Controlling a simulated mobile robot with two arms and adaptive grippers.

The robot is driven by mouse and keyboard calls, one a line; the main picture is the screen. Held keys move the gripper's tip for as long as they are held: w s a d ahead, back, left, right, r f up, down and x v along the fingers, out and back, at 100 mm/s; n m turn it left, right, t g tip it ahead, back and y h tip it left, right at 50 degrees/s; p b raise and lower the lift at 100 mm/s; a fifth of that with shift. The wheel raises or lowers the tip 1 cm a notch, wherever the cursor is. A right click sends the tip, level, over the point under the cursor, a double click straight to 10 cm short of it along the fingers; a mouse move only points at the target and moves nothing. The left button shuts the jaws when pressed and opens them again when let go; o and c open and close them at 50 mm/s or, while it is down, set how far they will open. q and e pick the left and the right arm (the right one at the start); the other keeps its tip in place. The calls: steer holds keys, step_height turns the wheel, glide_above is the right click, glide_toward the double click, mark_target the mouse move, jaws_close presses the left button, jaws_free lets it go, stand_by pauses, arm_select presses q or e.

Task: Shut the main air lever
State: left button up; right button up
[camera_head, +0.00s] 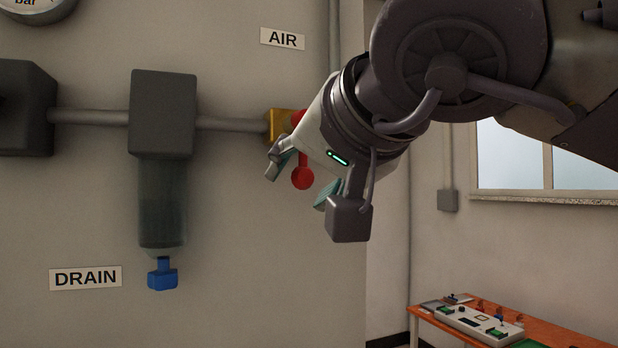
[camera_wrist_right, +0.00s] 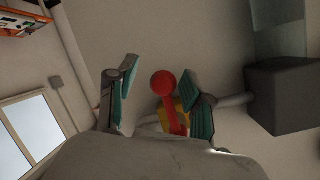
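The main air lever is red with a round knob (camera_head: 303,178), below the AIR sign (camera_head: 282,39). It is mounted on a yellow valve body (camera_head: 281,124) at the right end of the wall pipe. In the head view the knob hangs down and my right gripper (camera_head: 302,180) hides much of the lever. In the right wrist view the red knob (camera_wrist_right: 164,84) shows between the two open teal-padded fingers of my right gripper (camera_wrist_right: 160,95). It lies closer to the right-hand finger, and I cannot tell whether they touch. My left gripper is not in view.
A dark filter housing (camera_head: 162,113) with a clear bowl and blue drain valve (camera_head: 162,274) hangs on the pipe (camera_head: 90,117) left of the lever. A gauge (camera_head: 36,8) is at top left. An orange bench (camera_head: 560,335) with a device stands at lower right.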

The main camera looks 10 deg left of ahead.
steer(key=shift+s+r, duration=0.1)
steer(key=shift+s, duration=0.05)
steer(key=shift+s+d+r, duration=0.1)
steer(key=shift+s, duration=0.1)
steer(key=v, duration=1.1)
steer(key=shift+s+d, duration=0.1)
steer(key=shift+d, duration=0.05)
